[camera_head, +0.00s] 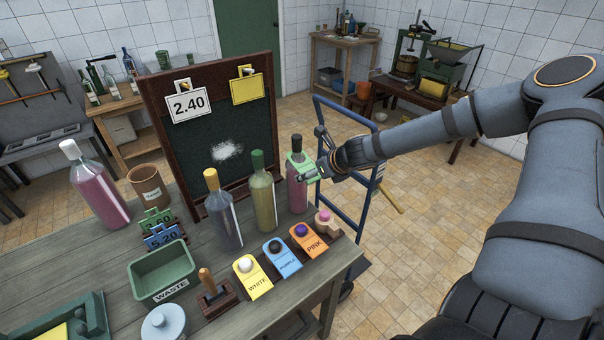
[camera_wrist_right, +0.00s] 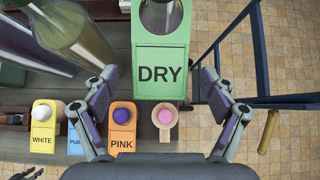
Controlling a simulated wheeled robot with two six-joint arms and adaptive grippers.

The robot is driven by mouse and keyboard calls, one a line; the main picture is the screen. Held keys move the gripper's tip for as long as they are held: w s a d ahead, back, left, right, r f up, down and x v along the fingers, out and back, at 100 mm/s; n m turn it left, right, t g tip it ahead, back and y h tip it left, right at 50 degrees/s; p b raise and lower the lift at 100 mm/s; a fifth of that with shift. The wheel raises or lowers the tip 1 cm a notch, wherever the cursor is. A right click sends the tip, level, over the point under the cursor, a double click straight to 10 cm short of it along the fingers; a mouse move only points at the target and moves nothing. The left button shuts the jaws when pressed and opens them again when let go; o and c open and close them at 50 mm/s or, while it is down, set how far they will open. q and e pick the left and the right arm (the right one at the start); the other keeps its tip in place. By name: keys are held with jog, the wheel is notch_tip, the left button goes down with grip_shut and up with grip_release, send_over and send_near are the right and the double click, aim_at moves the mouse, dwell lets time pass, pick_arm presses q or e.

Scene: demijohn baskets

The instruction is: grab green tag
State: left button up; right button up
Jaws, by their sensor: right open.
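The green tag marked DRY (camera_head: 297,170) hangs around the neck of a dark-capped pink bottle (camera_head: 298,194) at the right end of the bottle row. In the right wrist view, the green tag (camera_wrist_right: 160,72) fills the upper middle, its hole at the top. My right gripper (camera_head: 316,172) is at the tag from the right. In the wrist view its open fingers (camera_wrist_right: 158,92) stand left and right of the tag with a gap on each side, so it grips nothing. My left gripper is not in view.
A yellow-green bottle (camera_head: 263,180) and a grey bottle (camera_head: 223,212) stand left of the tagged bottle. White, purple and pink tags (camera_head: 308,240) lie in front. A chalkboard (camera_head: 231,130) stands behind; a blue trolley frame (camera_head: 345,210) is to the right.

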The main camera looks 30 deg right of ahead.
jog(key=shift+w+a+f, duration=0.1)
jog(key=shift+w, duration=0.25)
jog(key=shift+s, duration=0.1)
jog(key=shift+s+r, duration=0.25)
jog(key=shift+s, duration=0.1)
jog(key=shift+c, duration=0.8)
jog(key=shift+s+r, duration=0.1)
jog(key=shift+s, duration=0.2)
jog(key=shift+c, duration=3.3)
jog(key=shift+w, duration=0.2)
pick_arm(q)
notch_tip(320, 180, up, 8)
jog(key=p, duration=0.8)
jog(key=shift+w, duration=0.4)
pick_arm(e)
notch_tip(320, 180, up, 10)
jog(key=shift+f, duration=0.1)
